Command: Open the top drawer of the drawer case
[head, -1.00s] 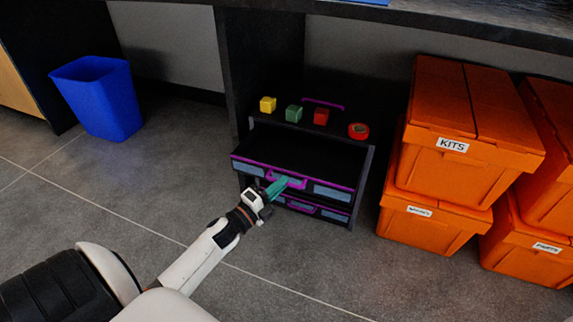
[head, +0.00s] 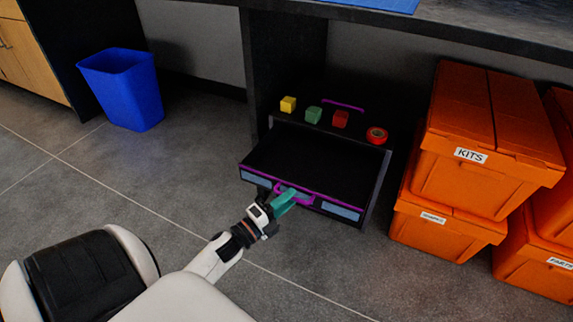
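The drawer case (head: 376,190) is a low black unit under the bench. Its top drawer (head: 313,160) is pulled well out toward me, and its inside looks dark and empty. The drawer front has purple trim, pale label panels and a purple handle (head: 308,200) in the middle. My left gripper (head: 291,195) has teal fingers at that handle and appears shut on it. The lower drawer is hidden behind the pulled-out front. My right gripper is not in view.
On the case stand a yellow cube (head: 288,104), a green cube (head: 313,115), a red cube (head: 340,119) and a red tape roll (head: 377,135). Orange crates (head: 480,185) stack close on the right. A blue bin (head: 125,90) stands left. Floor in front is clear.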

